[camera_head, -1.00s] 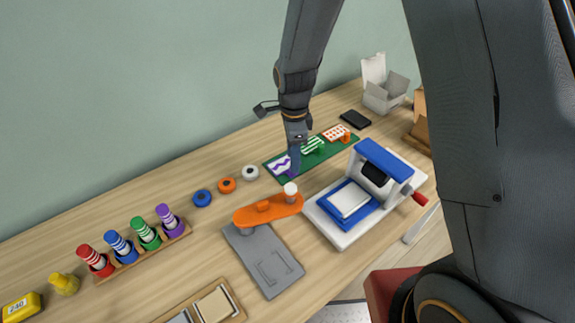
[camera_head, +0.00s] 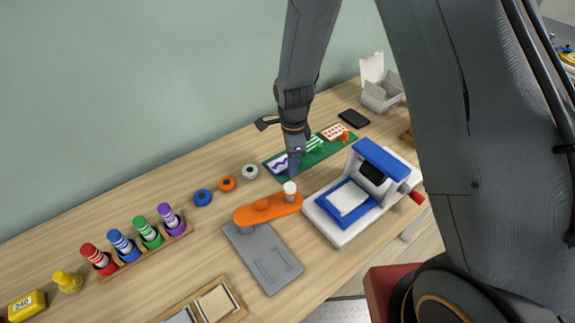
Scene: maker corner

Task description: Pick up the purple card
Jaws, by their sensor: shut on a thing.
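The purple card (camera_head: 278,163), white with a purple zigzag, is at the left end of the green mat (camera_head: 284,179). My gripper (camera_head: 293,168) is down at the card's right side, shut on it. The fingers hide the part they grip, and I cannot tell whether the card is lifted off the mat. A green striped card (camera_head: 313,144) and an orange-dotted card (camera_head: 334,132) lie further right on the mat, with small green and orange pieces beside them.
A blue and white press (camera_head: 368,190) stands close on the right. An orange lever (camera_head: 267,209) on a grey plate (camera_head: 263,258) is just in front. A black phone (camera_head: 355,119) and open box (camera_head: 382,95) are behind.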

